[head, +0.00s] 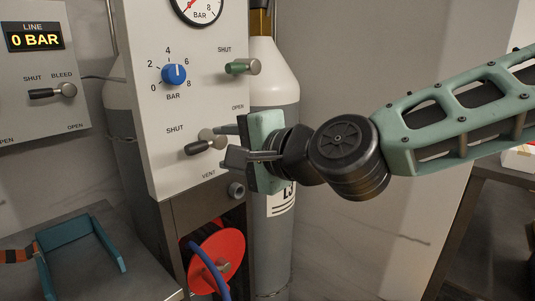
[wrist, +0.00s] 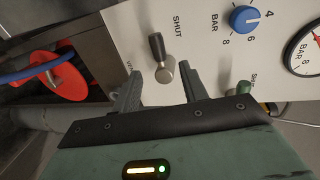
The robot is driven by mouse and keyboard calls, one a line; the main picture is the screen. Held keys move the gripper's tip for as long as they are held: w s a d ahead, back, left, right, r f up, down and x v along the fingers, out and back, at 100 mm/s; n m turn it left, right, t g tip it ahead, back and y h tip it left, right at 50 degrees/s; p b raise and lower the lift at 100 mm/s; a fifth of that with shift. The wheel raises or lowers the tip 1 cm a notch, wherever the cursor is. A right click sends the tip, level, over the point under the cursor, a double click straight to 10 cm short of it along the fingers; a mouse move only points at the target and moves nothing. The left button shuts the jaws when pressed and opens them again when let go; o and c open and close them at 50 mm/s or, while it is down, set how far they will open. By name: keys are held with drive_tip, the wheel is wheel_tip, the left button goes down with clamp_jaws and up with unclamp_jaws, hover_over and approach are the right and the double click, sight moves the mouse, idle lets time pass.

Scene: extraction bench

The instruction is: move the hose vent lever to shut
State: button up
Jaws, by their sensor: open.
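The hose vent lever has a black handle (head: 198,148) and a metal pivot on the white panel (head: 190,95), with SHUT printed above and VENT below. Its handle points left and slightly down, between the two labels. In the wrist view the black handle (wrist: 156,46) and metal pivot (wrist: 165,72) show clearly. My gripper (head: 224,145) is in front of the lever, open and empty. In the wrist view its two fingertips (wrist: 160,80) stand on either side of the pivot, with gaps; I cannot tell how far they are from the panel.
A green-handled lever (head: 240,68) and a blue knob (head: 174,75) sit higher on the panel. Below are a red disc (head: 216,262) and blue hose (head: 208,262). A grey cylinder (head: 272,240) stands behind my gripper. A bleed lever (head: 45,93) is on the left panel.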

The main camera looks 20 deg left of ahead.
drive_tip(key=v, duration=0.9)
